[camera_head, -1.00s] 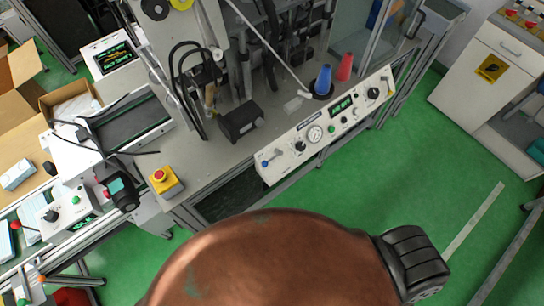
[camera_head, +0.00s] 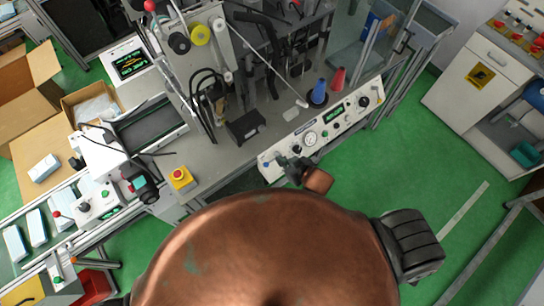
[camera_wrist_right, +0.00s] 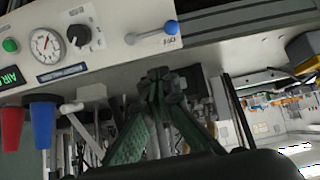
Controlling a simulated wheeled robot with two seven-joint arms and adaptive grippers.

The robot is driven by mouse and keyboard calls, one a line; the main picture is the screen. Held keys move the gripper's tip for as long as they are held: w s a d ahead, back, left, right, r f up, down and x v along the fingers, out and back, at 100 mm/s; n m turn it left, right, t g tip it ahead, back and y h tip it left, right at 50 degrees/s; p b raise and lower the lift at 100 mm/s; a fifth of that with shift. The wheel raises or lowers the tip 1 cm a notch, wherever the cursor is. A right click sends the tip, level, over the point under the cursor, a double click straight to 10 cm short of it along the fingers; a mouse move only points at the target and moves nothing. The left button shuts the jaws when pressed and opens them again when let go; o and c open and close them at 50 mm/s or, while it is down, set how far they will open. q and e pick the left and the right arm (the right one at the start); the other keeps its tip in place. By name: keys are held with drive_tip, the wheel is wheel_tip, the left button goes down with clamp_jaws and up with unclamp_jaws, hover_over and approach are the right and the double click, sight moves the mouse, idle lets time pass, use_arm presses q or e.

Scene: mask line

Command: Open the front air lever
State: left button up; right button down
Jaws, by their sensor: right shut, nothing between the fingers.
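The air lever (camera_wrist_right: 171,28) has a blue ball tip on a pale handle and sits at the end of the white control panel, at the top of the right wrist view. In the head view its blue tip (camera_head: 267,164) shows at the panel's left end. My right gripper (camera_wrist_right: 160,76) is shut and empty, its dark green fingers together just below the lever in the wrist view, apart from it in the picture. In the head view the right gripper (camera_head: 288,162) is over the panel just right of the lever and hides part of the panel. My left gripper is not in view.
The panel holds a round gauge (camera_wrist_right: 45,46), a black knob (camera_wrist_right: 79,36) and a green display (camera_head: 333,116). Blue (camera_head: 319,92) and red (camera_head: 338,79) cones stand behind it. A yellow emergency-stop box (camera_head: 181,179) is to the left. Green floor is clear at right.

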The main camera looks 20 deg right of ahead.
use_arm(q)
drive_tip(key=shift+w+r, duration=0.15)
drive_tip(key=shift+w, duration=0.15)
use_arm(e)
drive_tip(key=shift+s+a+r, duration=0.1)
drive_tip(key=shift+a+r, duration=0.2)
drive_tip(key=shift+r, duration=0.6)
drive_tip(key=x, duration=1)
drive_tip(key=shift+a+f+p, duration=0.1)
drive_tip(key=shift+a+p, duration=0.05)
drive_tip(key=shift+p, duration=0.15)
drive_tip(key=shift+s+d+f, duration=0.15)
drive_tip(key=shift+s+f, duration=0.15)
drive_tip(key=shift+f, duration=0.25)
drive_tip(key=shift+s+d+f, duration=0.15)
drive_tip(key=shift+s+f, duration=0.15)
drive_tip(key=shift+f, duration=0.25)
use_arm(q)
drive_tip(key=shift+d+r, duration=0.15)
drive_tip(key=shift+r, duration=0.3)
use_arm(e)
drive_tip(key=shift+s+d+f, duration=0.1)
drive_tip(key=shift+s+f, duration=0.15)
drive_tip(key=shift+f, duration=0.25)
use_arm(q)
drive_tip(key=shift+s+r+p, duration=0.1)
drive_tip(key=shift+p, duration=0.2)
use_arm(e)
drive_tip(key=shift+s, duration=0.1)
